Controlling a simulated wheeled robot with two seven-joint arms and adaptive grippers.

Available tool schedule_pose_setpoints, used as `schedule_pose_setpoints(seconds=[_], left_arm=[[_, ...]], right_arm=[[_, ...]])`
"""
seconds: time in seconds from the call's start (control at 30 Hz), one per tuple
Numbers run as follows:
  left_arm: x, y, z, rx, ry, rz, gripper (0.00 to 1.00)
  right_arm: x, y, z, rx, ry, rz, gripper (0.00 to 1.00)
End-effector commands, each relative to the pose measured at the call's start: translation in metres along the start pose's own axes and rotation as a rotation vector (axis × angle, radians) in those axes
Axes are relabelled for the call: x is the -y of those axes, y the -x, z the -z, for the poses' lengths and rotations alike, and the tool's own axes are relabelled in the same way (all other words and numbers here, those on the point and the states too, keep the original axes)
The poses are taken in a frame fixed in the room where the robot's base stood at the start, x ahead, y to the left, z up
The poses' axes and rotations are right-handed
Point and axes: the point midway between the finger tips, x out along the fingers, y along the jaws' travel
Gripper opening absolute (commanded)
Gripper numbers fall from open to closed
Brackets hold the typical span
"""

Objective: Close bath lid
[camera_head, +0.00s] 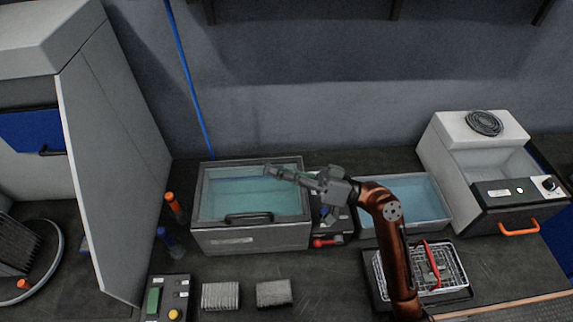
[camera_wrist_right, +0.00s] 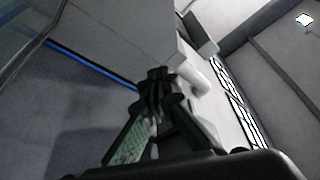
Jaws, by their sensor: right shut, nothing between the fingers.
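The bath (camera_head: 250,239) is a grey box with blue-green liquid, left of the middle in the head view. Its lid (camera_head: 205,185) looks like a clear pane in a dark frame, with a dark handle (camera_head: 248,217) at the front edge. The lid appears to lie over the bath opening; I cannot tell whether a gap is left. My right gripper (camera_head: 270,170) is shut and empty, above the back part of the lid and pointing left. Whether it touches the lid is unclear. Its shut fingers also show in the right wrist view (camera_wrist_right: 155,80). My left gripper is not in view.
An open tray of liquid (camera_head: 425,203) and a white machine (camera_head: 470,165) stand to the right. A wire basket with a red handle (camera_head: 447,275) is at the front right. Bottles (camera_head: 172,240) stand close left of the bath. A control box (camera_head: 167,298) is at the front.

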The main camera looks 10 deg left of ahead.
Motion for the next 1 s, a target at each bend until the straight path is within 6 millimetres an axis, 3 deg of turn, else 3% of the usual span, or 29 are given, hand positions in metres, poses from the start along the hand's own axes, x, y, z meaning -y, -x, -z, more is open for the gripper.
schedule_pose_setpoints(seconds=[0.63,0.83,0.9,1.0], left_arm=[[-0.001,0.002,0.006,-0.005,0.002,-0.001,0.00],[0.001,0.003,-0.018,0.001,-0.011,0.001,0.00],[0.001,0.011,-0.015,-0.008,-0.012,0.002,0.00],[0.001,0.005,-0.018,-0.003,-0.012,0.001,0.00]], right_arm=[[0.003,-0.002,0.000,0.002,0.000,0.003,0.00],[0.019,-0.009,0.017,0.005,0.003,0.006,0.00],[0.032,-0.015,0.031,0.006,0.005,0.007,0.00],[0.018,0.013,0.028,0.003,-0.005,-0.001,0.00]])
